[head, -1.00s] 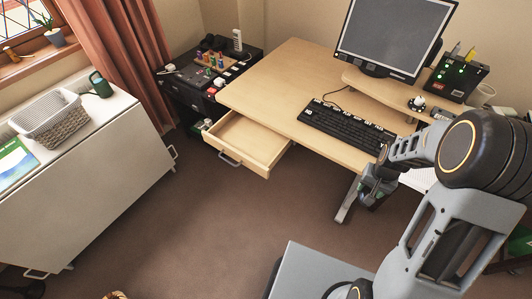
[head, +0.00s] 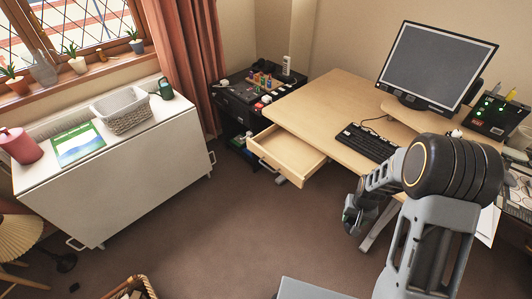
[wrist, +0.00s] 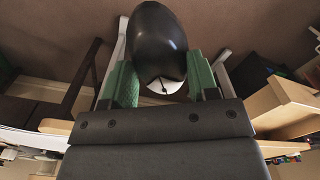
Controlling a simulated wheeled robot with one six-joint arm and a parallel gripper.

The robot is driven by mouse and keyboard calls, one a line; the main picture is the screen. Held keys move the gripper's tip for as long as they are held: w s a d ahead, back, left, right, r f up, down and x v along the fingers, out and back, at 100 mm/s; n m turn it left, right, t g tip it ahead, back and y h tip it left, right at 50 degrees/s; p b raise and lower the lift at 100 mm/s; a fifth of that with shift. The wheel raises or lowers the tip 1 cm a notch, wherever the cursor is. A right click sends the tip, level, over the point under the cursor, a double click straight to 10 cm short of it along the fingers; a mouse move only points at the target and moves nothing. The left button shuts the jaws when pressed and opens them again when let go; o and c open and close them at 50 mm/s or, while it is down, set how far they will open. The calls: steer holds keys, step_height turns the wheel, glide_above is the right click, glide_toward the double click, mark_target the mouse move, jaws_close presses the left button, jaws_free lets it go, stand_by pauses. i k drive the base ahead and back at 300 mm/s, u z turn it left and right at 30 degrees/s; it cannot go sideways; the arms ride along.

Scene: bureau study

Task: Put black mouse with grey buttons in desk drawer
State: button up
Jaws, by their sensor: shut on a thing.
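The black mouse (wrist: 157,42) shows in the wrist view, a smooth dark oval with a pale grey end towards my gripper. My gripper (wrist: 160,88) is shut on it, with a green finger on each side. In the head view my gripper (head: 352,218) hangs over the floor, right of the drawer and in front of the desk. The mouse cannot be made out there. The desk drawer (head: 290,155) is pulled open under the left part of the desk (head: 322,98), and its visible inside looks empty.
A keyboard (head: 366,143) and a monitor (head: 436,65) stand on the desk. A black cabinet (head: 240,105) with small items is left of the drawer. A white cabinet (head: 130,175) bears a basket (head: 122,112). Brown floor lies open between them. A wicker basket (head: 133,288) is at the front.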

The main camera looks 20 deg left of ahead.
mark_target(285, 155)
steer(key=u, duration=3.2)
steer(key=k, duration=1.65)
steer(key=z, duration=1.45)
steer(key=i, duration=0.95)
steer(key=u, duration=0.1)
